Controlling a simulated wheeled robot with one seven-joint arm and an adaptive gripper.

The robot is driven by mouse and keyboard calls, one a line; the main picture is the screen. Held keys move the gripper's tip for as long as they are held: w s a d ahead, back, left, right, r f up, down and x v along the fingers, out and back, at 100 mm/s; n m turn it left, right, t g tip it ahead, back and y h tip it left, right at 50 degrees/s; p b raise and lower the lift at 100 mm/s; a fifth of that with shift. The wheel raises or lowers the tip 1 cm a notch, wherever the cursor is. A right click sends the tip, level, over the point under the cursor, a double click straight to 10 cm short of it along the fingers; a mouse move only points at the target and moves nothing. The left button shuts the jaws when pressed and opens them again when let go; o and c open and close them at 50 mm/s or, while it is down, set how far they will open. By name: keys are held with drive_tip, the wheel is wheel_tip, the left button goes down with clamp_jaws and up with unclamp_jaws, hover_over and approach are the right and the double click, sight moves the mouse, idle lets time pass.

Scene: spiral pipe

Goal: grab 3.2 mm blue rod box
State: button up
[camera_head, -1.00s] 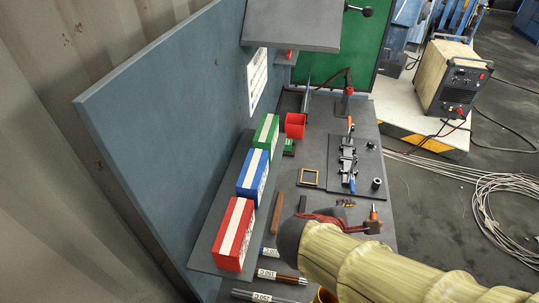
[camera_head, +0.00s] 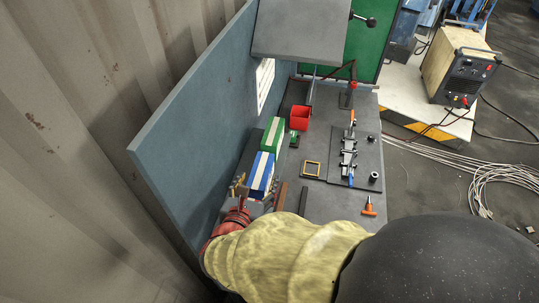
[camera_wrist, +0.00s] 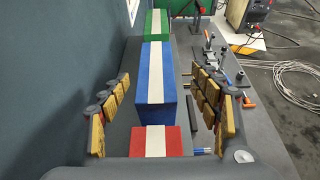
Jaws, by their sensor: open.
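The blue rod box (camera_head: 261,174) with a white stripe stands on the shelf along the blue-grey wall panel, between the green box and the red box. In the wrist view the blue box (camera_wrist: 137,90) is ahead, past the red box (camera_wrist: 140,141). My gripper (camera_wrist: 162,108) is open, with a yellow-padded finger on each side of the row of boxes. Its fingers straddle the row near the blue box's front end and hold nothing. In the head view my arm hides the red box and most of my gripper (camera_head: 243,192).
The green box (camera_head: 272,135) stands just behind the blue one. The wall panel (camera_head: 200,120) rises close on the left.

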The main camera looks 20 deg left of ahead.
sight(260, 172)
drive_tip(key=x, duration=0.3)
drive_tip(key=p+x, duration=0.1)
drive_tip(key=x, duration=0.1)
drive_tip(key=shift+a+r, duration=0.1)
drive_tip(key=shift+a, duration=0.2)
drive_tip(key=shift+s, duration=0.1)
drive_tip(key=c, duration=0.3)
clamp_jaws()
idle(0.3)
drive_tip(key=shift+a+r, duration=0.1)
drive_tip(key=shift+r, duration=0.05)
